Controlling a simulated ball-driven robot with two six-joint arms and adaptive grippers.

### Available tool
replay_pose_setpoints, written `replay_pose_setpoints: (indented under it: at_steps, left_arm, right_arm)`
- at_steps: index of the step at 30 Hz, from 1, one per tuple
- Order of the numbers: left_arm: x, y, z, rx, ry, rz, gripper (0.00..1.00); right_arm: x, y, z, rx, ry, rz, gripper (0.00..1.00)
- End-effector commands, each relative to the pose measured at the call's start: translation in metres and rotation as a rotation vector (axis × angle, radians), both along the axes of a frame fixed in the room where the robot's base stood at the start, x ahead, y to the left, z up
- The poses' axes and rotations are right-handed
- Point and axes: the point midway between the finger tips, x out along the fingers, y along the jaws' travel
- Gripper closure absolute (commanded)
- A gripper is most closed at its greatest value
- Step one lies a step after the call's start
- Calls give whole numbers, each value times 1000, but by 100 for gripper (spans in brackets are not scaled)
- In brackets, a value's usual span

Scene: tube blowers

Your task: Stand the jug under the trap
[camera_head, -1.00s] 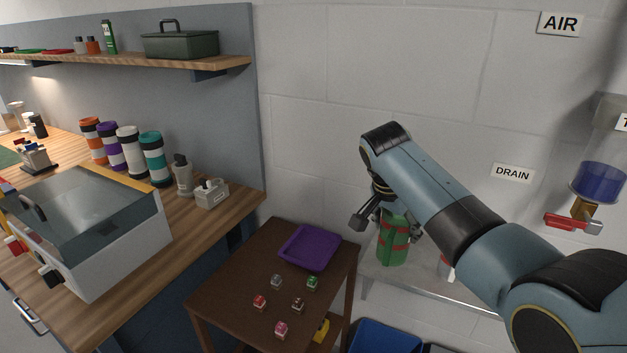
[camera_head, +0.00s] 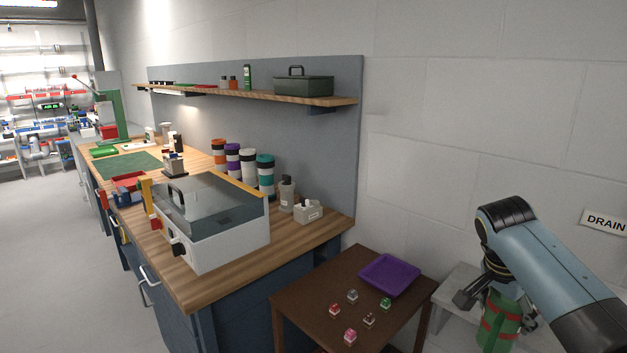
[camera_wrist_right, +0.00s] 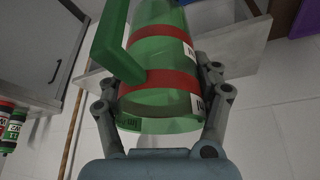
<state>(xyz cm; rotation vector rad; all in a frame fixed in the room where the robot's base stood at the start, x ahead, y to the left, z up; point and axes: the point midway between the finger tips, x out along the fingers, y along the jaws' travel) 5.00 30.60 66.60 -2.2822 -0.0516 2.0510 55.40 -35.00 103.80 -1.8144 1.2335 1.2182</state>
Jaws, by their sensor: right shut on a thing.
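The green jug (camera_head: 500,325) with red bands is between the fingers of my right gripper (camera_head: 497,298), at the lower right of the head view. In the right wrist view the jug (camera_wrist_right: 160,65) shows its green handle, red bands and pale labels, and the fingers of my right gripper (camera_wrist_right: 160,92) are shut on it from both sides. I cannot tell whether its base touches anything. The trap is not in view now; a DRAIN sign (camera_head: 604,221) is on the wall at the right edge. My left gripper is not in view.
A pale bench (camera_head: 455,290) stands behind the jug against the wall. A dark brown table (camera_head: 300,307) with a purple tray (camera_head: 389,274) and several small cubes is left of it. A wooden workbench (camera_head: 213,283) carries a lidded grey-white box (camera_head: 236,240).

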Motion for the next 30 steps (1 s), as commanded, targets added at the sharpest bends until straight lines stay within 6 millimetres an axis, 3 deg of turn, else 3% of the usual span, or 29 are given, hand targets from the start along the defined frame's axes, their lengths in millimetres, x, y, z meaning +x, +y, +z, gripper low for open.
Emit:
replay_pose_setpoints:
  at_steps: [5,11,15,24,30]
  left_arm:
    - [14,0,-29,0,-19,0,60]
    - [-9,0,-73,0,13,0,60]
    - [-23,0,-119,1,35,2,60]
    - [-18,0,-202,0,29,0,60]
    - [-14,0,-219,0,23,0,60]
  right_arm:
    - [-1,0,-30,0,1,0,69]
    - [-1,0,-74,0,3,0,69]
    - [-2,0,-121,0,6,0,69]
    - [-5,0,-210,0,17,0,69]
    - [-6,0,-229,-1,21,0,69]
